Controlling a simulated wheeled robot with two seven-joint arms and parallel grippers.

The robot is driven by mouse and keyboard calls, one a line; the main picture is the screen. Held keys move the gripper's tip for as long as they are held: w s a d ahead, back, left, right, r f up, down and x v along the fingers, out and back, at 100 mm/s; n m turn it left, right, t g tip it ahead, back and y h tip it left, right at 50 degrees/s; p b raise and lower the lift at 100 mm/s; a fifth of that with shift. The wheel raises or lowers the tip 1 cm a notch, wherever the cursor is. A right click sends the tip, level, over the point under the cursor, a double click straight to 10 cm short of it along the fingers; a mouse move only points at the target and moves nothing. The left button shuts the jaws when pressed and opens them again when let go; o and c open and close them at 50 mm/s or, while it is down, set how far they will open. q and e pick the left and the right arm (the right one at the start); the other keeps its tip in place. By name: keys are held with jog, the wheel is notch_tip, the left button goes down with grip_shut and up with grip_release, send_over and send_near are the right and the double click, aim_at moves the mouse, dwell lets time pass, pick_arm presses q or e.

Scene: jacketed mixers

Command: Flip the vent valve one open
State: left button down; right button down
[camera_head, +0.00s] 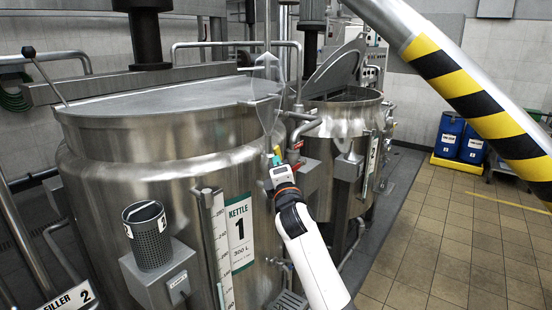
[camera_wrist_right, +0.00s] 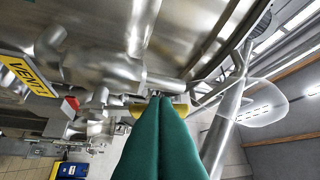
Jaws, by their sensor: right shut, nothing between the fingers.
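The kettle marked 1 (camera_head: 150,135) is a large steel vessel at the left of the head view. A yellow tag reading VENT 1 (camera_wrist_right: 28,77) shows at the left of the wrist view, beside steel piping. A yellow piece (camera_wrist_right: 180,109) shows behind my fingertips, perhaps a valve handle; I cannot tell whether they touch it. My right gripper (camera_head: 275,159) is at the kettle's upper right side, near the pipes. Its green fingers, shut and empty, fill the middle of the wrist view (camera_wrist_right: 160,102). My left gripper is not in view.
A small red part (camera_wrist_right: 72,103) sits on the piping left of my fingers. A second kettle (camera_head: 345,120) stands behind at right. A striped yellow and black pipe (camera_head: 480,105) crosses the upper right. Blue containers (camera_head: 460,138) stand far right. The tiled floor at right is clear.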

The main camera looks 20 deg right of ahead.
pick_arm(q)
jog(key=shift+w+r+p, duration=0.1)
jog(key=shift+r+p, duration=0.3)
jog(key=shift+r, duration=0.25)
pick_arm(e)
jog(key=shift+w+d+r, duration=0.4)
jog(key=shift+d+r, duration=0.05)
jog(key=shift+r, duration=0.2)
jog(key=shift+w, duration=0.1)
